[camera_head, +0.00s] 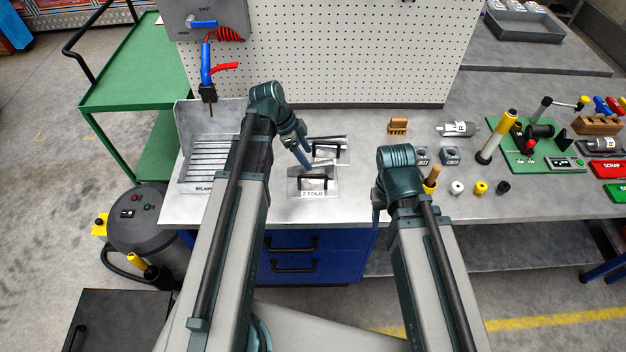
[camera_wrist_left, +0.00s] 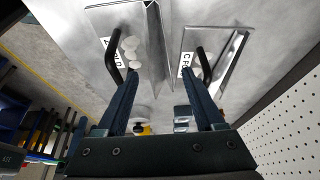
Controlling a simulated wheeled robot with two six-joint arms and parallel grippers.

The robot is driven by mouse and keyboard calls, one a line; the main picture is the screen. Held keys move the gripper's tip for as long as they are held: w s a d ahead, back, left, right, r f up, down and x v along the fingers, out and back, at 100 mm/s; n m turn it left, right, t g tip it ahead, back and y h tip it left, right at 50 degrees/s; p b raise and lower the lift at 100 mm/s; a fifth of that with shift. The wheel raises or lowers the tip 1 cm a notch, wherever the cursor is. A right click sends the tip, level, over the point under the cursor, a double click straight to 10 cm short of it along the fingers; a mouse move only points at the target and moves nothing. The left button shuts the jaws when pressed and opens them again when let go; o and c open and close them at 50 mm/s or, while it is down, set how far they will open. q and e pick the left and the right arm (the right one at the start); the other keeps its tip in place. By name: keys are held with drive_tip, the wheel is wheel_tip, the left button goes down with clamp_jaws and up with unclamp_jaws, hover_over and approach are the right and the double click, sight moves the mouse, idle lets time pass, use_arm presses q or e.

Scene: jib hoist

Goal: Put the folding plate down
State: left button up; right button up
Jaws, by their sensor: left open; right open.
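Two metal folding plates with black handles lie on the grey workbench. The nearer plate (camera_head: 330,190) is labelled Z FOLD; it also shows at the left of the left wrist view (camera_wrist_left: 96,15). The other plate, behind it (camera_head: 343,160), carries a label starting with C in the left wrist view (camera_wrist_left: 190,38). My left gripper (camera_head: 306,163) is just above the plates. Its two blue fingers stand apart in the left wrist view (camera_wrist_left: 163,75), with nothing held between them. My right gripper (camera_head: 378,206) is low over the bench front, mostly hidden by its own wrist.
A slotted metal tray (camera_head: 205,160) stands left of the plates. A pegboard (camera_head: 330,50) rises behind. A wooden block (camera_head: 398,125), a yellow-handled tool (camera_head: 497,135) and a green board (camera_head: 535,148) are to the right. Small pegs (camera_head: 480,187) stand near the front edge.

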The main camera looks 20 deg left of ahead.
sight(314, 165)
use_arm(q)
drive_tip(key=shift+d+f, duration=0.15)
drive_tip(key=shift+f, duration=0.15)
drive_tip(key=b+x, duration=0.4)
drive_tip(key=x, duration=0.1)
drive_tip(key=shift+d+b, duration=0.25)
drive_tip(key=shift+b, duration=0.05)
drive_tip(key=shift+r, duration=0.15)
drive_tip(key=shift+c, duration=0.3)
clamp_jaws()
